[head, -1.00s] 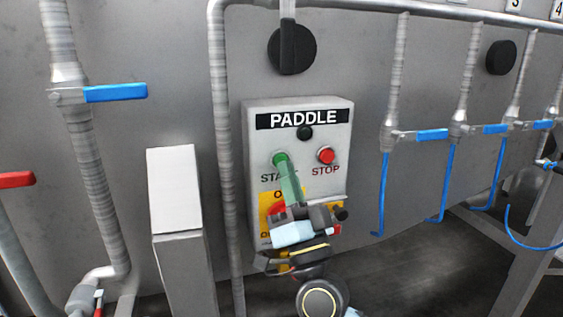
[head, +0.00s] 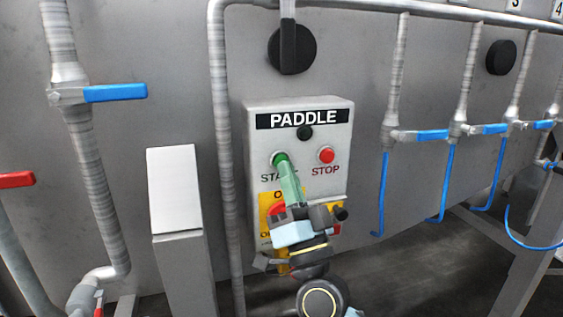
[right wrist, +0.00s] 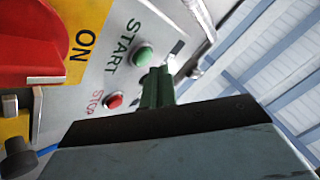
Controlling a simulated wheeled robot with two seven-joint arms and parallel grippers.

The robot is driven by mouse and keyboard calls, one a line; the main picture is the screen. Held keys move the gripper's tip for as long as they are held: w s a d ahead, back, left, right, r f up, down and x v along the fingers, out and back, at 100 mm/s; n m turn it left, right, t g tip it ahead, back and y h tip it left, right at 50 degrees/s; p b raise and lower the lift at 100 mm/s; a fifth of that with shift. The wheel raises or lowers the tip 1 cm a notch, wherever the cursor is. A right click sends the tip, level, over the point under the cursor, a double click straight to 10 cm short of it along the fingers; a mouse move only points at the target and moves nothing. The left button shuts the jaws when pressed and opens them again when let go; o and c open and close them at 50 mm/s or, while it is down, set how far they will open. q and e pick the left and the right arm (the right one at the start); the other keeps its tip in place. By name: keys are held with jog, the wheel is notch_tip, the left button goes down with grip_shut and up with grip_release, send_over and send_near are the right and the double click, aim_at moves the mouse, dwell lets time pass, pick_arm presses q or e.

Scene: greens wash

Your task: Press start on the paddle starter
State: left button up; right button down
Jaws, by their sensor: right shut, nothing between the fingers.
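The paddle starter (head: 341,185) is a grey box on the tank wall, labelled PADDLE. Its green START button (head: 279,156) is at the left, and it also shows in the right wrist view (right wrist: 143,56). The red STOP button (head: 326,155) is to its right; the right wrist view also shows it (right wrist: 115,100). My right gripper (head: 284,167) is shut and empty, its green fingers pointing up at START. The fingertips overlap the button's lower edge in the head view. In the wrist view they appear just beside it; I cannot tell whether they touch. My left gripper is out of view.
A red rotary switch (right wrist: 30,45) on a yellow ON plate sits below the buttons, partly hidden by my gripper in the head view. A vertical pipe (head: 222,150) runs close left of the box. Blue-handled valves (head: 432,135) are at the right.

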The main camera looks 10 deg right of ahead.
jog(key=shift+w, duration=0.15)
jog(key=shift+w, duration=0.3)
jog(key=shift+w, duration=0.45)
dwell(0.8)
jog(key=shift+s, duration=0.1)
jog(key=shift+s+p, duration=0.35)
jog(key=shift+s, duration=0.4)
jog(key=s+p, duration=0.1)
jog(key=s, duration=0.4)
jog(key=shift+d+p, duration=0.1)
jog(key=shift+p, duration=0.25)
